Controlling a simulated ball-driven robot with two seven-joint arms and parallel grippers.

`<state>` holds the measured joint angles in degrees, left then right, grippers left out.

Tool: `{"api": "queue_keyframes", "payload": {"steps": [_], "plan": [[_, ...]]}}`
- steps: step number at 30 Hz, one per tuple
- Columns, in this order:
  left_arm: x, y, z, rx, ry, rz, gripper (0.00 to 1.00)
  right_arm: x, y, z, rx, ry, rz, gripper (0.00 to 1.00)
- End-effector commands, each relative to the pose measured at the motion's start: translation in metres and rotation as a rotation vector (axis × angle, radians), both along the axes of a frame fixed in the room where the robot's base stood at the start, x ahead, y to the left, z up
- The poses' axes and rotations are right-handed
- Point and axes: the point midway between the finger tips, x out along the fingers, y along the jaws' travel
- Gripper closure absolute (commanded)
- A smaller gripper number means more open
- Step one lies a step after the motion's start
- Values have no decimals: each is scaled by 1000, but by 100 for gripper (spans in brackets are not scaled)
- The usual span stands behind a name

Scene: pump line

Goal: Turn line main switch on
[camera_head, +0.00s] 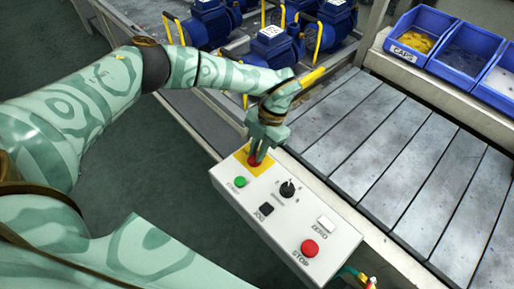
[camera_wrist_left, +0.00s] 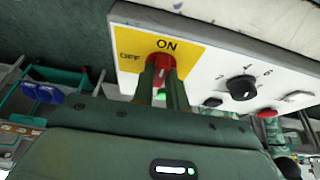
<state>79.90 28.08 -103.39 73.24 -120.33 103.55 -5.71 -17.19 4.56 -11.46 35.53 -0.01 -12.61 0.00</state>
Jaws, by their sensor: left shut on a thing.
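The line main switch is a red knob (camera_head: 255,160) on a yellow plate (camera_head: 242,154) at the far end of a grey-white control box (camera_head: 262,207). In the left wrist view the red knob (camera_wrist_left: 161,67) sits below the word ON and right of the word OFF. My left gripper (camera_head: 262,148) is shut on the knob, its fingers (camera_wrist_left: 163,85) on either side of it. The fingers hide part of the knob, and I cannot tell for sure which word it points to. My right gripper is not in view.
The box also has a green button (camera_head: 240,182), a black selector (camera_head: 287,189), a black button (camera_head: 266,209), a white button (camera_head: 325,222) and a red STOP button (camera_head: 309,247). A slatted conveyor (camera_head: 385,150), blue pumps (camera_head: 272,45) and blue bins (camera_head: 420,37) stand beyond.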

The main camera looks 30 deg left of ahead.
Motion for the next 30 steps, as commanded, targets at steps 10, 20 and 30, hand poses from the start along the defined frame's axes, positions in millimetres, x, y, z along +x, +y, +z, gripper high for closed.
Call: {"api": "queue_keyframes", "payload": {"steps": [10,20,30], "plan": [[1,0,1,0,-3,-14,100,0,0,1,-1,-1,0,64],[1,0,0,0,-2,-13,64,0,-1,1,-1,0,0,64],[6,-2,15,0,-5,-12,64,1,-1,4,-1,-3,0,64]]}}
